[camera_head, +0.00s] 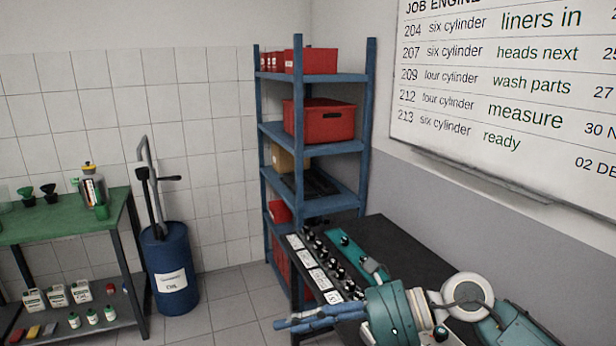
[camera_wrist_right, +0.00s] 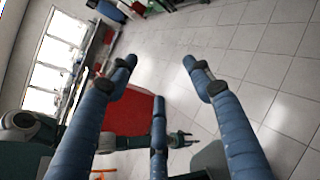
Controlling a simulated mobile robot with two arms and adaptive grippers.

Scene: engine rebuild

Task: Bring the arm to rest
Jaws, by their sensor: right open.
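My right arm comes in from the lower right of the head view, over the dark bench (camera_head: 398,240). Its right gripper (camera_head: 300,322) has blue fingers that point left, near the bench's front left corner. In the right wrist view the right gripper (camera_wrist_right: 158,80) shows its blue fingers spread wide apart, with nothing held between them.
Labelled cards and a row of small dark parts (camera_head: 335,265) lie along the bench's left side. A blue shelf rack (camera_head: 315,145) with red bins stands behind it. A blue oil drum (camera_head: 170,270) and a green-topped table (camera_head: 60,222) are at left. Floor between is clear.

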